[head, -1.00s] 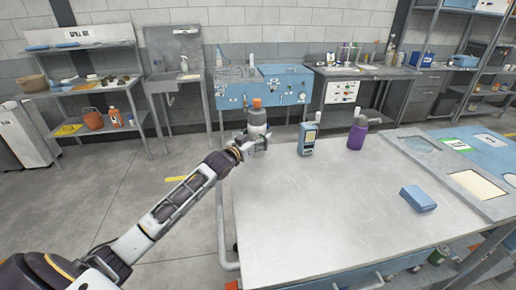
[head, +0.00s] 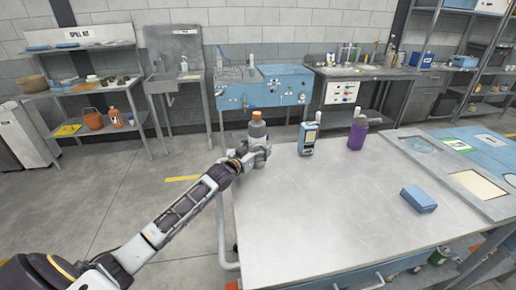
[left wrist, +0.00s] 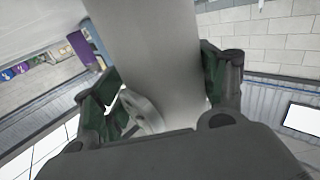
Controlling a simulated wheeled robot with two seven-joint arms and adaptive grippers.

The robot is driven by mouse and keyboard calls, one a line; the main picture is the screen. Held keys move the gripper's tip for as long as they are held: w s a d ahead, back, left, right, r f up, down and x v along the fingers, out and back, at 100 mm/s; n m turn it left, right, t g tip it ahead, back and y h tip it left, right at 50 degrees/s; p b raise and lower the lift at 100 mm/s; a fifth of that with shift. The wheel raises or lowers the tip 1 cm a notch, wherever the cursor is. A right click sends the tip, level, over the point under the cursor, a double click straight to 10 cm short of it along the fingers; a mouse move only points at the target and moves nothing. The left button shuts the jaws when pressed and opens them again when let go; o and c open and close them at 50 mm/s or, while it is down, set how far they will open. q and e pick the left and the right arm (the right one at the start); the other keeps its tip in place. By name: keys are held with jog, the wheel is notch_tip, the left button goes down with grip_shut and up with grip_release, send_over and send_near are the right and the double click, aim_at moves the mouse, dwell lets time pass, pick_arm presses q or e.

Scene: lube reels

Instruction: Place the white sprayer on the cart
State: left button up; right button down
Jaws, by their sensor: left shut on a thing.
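My left gripper (head: 256,158) is shut on a pale grey-white bottle with an orange top, which I take to be the white sprayer (head: 257,131). It stands about upright at the far left corner of the cart (head: 320,215). The gripper hides its lower part, so I cannot tell whether it touches the cart top. In the left wrist view the sprayer's light grey body (left wrist: 150,50) fills the space between both dark fingers (left wrist: 160,100). My right gripper does not show.
A blue box (head: 418,199) lies at the right. The middle and front left of the cart top are clear. A blue workbench (head: 265,90) stands behind.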

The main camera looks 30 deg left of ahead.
pick_arm(q)
jog(key=o, duration=1.5)
jog(key=shift+r, duration=0.15)
jog(key=shift+s+a, duration=0.3)
jog(key=shift+s, duration=1.7)
jog(key=shift+s+a, duration=0.35)
jog(key=shift+s, duration=1.6)
jog(key=shift+s+a, duration=0.3)
jog(key=shift+s, duration=1.7)
